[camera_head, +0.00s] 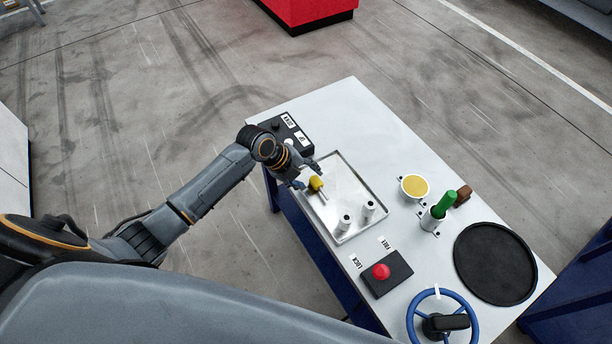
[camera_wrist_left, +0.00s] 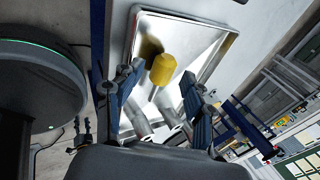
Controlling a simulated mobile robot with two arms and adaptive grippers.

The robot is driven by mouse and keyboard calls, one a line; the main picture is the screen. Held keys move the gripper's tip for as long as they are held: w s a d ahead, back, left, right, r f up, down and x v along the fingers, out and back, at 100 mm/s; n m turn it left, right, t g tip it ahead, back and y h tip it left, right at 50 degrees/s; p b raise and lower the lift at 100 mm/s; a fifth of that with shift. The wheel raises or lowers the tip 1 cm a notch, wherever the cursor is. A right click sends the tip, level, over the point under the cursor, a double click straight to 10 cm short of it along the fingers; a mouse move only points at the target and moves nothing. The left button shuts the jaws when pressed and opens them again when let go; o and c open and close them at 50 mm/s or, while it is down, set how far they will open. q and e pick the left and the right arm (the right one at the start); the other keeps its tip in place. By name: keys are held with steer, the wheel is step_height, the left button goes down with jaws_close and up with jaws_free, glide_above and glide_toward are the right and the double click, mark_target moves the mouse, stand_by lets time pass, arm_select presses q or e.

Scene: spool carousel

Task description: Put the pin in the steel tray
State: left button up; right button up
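The pin (camera_head: 316,183) has a yellow head and a thin steel shaft. In the head view it is within the outline of the steel tray (camera_head: 350,174), at its left side, tilted with the shaft towards the lower right. My left gripper (camera_head: 309,176) is open at the tray's left edge, close to the pin. In the left wrist view the yellow head of the pin (camera_wrist_left: 162,69) shows between and beyond the spread fingers, with gaps on both sides. I cannot tell whether the pin rests fully on the tray floor. My right gripper is not in view.
A black switch box (camera_head: 290,133) is behind the tray. A red button box (camera_head: 386,273), yellow-topped cup (camera_head: 415,186), green-handled item (camera_head: 444,204), black disc (camera_head: 495,263) and blue handwheel (camera_head: 412,318) are to the right.

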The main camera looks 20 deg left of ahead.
arm_select(q)
steer(key=v, duration=1.2)
stand_by(0.6)
